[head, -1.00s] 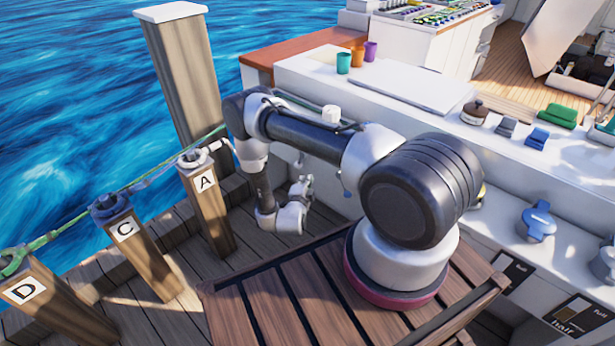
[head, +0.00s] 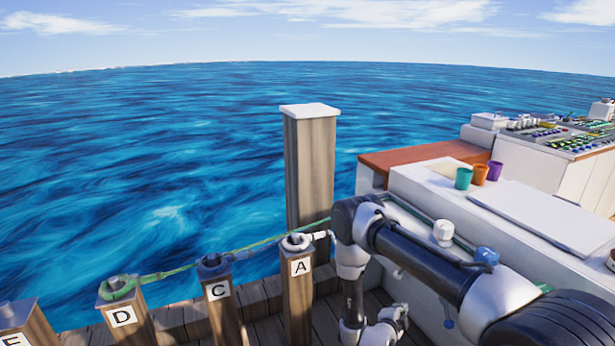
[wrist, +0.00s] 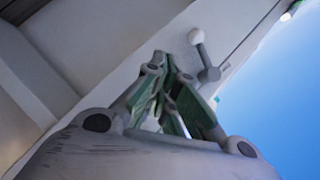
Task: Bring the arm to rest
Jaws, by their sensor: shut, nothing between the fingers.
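My arm (head: 420,262), dark with pale joints, reaches from the lower right of the head view to an elbow beside the boat's side and then bends down. My gripper (wrist: 170,62) shows in the wrist view with its green-lined fingers drawn together and nothing between them. In the head view the pale wrist end hangs low at the bottom edge, right of post A (head: 297,290) and apart from it. The lower wrist is partly cut off by the frame.
Posts C (head: 219,297) and D (head: 124,310) stand left of post A, with a green line (head: 200,262) along them. A tall capped post (head: 310,170) stands behind. The white boat counter (head: 440,195) holds teal (head: 463,179), orange and purple cups. Open water lies beyond.

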